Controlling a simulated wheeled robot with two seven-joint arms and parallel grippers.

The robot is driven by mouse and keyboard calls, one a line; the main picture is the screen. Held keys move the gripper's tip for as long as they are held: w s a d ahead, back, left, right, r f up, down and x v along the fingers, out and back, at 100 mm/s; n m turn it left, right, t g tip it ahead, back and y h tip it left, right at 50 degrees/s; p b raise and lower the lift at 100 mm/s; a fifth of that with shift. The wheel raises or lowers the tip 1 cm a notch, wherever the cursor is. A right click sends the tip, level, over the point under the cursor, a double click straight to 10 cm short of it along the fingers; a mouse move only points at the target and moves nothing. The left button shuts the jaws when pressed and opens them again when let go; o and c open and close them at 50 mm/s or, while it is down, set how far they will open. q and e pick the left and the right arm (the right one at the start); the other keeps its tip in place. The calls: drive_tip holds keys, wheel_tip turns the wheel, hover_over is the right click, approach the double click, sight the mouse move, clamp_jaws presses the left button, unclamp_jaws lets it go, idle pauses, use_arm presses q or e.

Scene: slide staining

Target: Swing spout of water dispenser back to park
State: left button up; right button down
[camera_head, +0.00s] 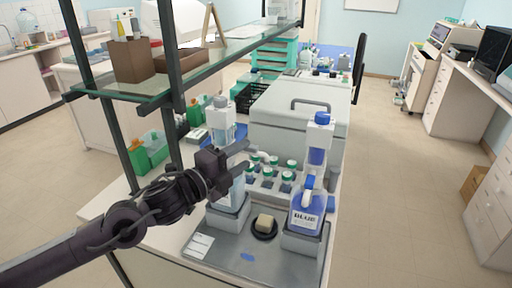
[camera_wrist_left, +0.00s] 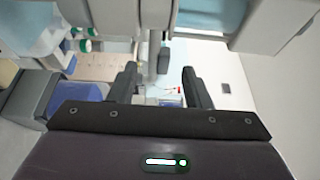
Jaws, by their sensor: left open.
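The water dispenser (camera_head: 222,130) stands at the left of the grey station, with a white and grey head and a clear bottle (camera_head: 238,192) in a grey holder. My left gripper (camera_head: 241,158) is in front of it and hides its middle. The fingers are open, seen from the wrist (camera_wrist_left: 160,82). A pale spout-like part (camera_head: 262,154) shows just past the fingertips. In the left wrist view a grey rod-like part (camera_wrist_left: 163,60) lies between or just beyond the fingers; I cannot tell whether they touch it. My right gripper is not in view.
A blue dispenser (camera_head: 306,207) labelled BLUE stands at the right. Several green-capped bottles (camera_head: 268,178) sit behind, before a large grey box (camera_head: 295,122). A glass shelf (camera_head: 200,62) overhangs the left.

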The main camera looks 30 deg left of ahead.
sight(248, 151)
use_arm(q)
drive_tip(key=shift+x, duration=1.15)
drive_tip(key=shift+w+d, duration=0.1)
drive_tip(key=shift+w, duration=0.45)
drive_tip(key=shift+w+r+p, duration=0.1)
drive_tip(key=shift+w+p, duration=0.2)
drive_tip(key=shift+p, duration=0.05)
drive_tip(key=shift+w+d, duration=0.2)
drive_tip(key=shift+w, duration=0.3)
drive_tip(key=shift+w+d, duration=0.15)
clamp_jaws()
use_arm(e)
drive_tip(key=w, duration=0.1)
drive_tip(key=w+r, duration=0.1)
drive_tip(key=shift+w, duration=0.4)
